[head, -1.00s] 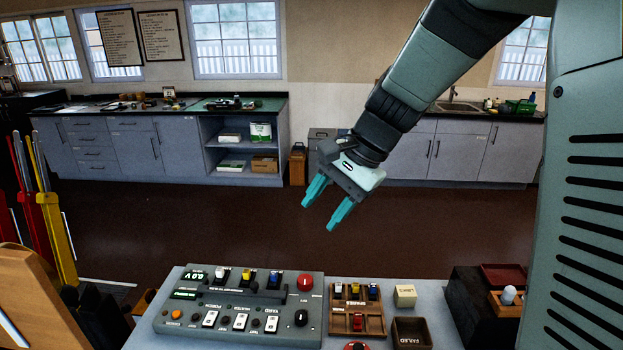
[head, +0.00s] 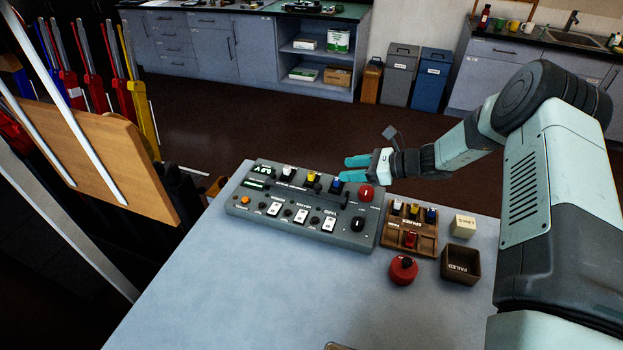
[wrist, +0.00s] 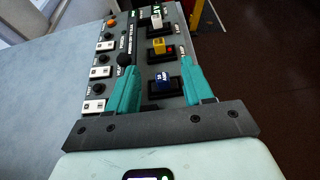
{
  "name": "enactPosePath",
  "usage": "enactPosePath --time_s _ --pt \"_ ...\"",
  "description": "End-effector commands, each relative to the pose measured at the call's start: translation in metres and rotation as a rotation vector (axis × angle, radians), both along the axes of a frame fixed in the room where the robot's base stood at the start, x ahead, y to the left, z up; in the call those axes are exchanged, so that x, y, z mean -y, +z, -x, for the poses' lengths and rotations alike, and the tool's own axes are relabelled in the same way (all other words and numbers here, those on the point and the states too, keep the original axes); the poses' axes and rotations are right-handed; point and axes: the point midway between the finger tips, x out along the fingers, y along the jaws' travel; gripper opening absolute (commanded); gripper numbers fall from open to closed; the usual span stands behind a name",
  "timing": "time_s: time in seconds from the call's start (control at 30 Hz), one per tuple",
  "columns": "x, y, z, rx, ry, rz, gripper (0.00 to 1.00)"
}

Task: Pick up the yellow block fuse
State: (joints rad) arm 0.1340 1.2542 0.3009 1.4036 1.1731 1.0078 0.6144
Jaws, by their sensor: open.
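A yellow block fuse (head: 312,177) sits in a black socket on the grey control panel (head: 237,207), between a white block fuse (head: 288,171) and a blue one (head: 336,185). In the wrist view the yellow fuse (wrist: 159,46) has a red light beside it. The blue fuse (wrist: 163,83) is nearer my gripper. Another yellow block (head: 413,211) stands in the wooden spares tray (head: 423,249). My gripper (head: 344,169) is open and empty, over the panel's far right part. In the wrist view its fingertips (wrist: 160,56) flank the row of fuses, pointing toward the yellow one.
Right of the panel stand a red button (head: 403,270), a brown failed bin (head: 460,264) and a cream block (head: 464,226). A red knob (head: 366,192) rises from the panel near my gripper. The table's front (head: 230,300) is mostly clear.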

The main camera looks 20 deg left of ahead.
Motion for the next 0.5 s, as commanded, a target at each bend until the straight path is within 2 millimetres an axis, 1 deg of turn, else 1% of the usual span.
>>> enactPosePath --time_s 0.1,0.2,0.37,0.5 --pt "-0.019 -0.008 0.001 0.000 0.004 0.000 0.51" --pt "-0.033 -0.014 0.001 -0.001 0.004 0.001 0.51" --pt "-0.043 -0.018 0.001 0.002 0.003 0.002 0.51" --pt "-0.058 -0.026 0.003 -0.001 0.004 0.001 0.51"
